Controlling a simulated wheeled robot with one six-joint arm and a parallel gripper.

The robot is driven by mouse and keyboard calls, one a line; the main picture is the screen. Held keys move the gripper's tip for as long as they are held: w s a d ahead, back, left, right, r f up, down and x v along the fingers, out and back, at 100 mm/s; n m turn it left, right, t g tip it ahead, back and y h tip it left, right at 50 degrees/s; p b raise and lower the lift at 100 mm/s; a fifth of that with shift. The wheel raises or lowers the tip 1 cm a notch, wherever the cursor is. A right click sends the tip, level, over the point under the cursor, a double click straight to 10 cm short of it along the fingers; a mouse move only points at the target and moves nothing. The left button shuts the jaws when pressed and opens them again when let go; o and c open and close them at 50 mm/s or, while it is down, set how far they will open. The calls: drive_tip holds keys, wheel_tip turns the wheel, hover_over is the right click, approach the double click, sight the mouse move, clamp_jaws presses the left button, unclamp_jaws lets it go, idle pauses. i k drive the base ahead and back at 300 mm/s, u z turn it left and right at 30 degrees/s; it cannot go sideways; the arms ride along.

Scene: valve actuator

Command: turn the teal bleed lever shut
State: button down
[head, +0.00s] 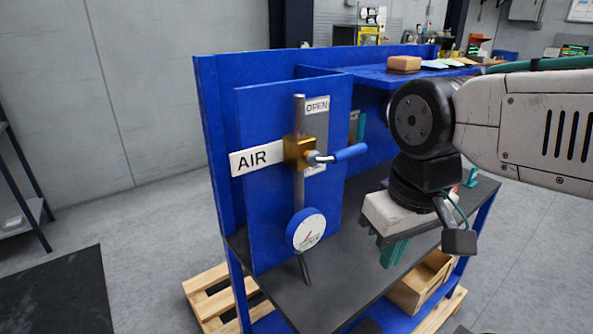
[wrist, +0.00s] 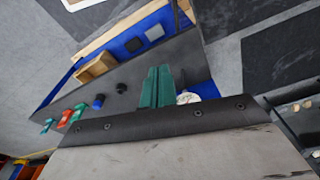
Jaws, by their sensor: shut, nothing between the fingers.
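A teal upright piece (head: 361,125), which looks like the bleed lever, shows beside a small label just right of the blue panel's edge. Its lower part and mount are hidden, so I cannot tell its setting. My gripper (head: 394,258) hangs over the bench, below and to the right of that piece and apart from it. Its green fingers are together and empty; they also show in the wrist view (wrist: 157,80). The lever is not clearly visible in the wrist view.
A valve with a blue handle (head: 349,152) sticks out from the blue panel (head: 262,200), by the AIR label (head: 255,159). A round gauge (head: 306,229) sits below it. Small coloured parts stand on the dark benchtop; a wooden box (head: 417,290) is underneath.

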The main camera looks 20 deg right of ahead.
sight(362, 116)
drive_tip(key=k, duration=0.5)
drive_tip(key=z, duration=2.05)
drive_tip(key=i, duration=0.9)
drive_tip(key=u, duration=1.95)
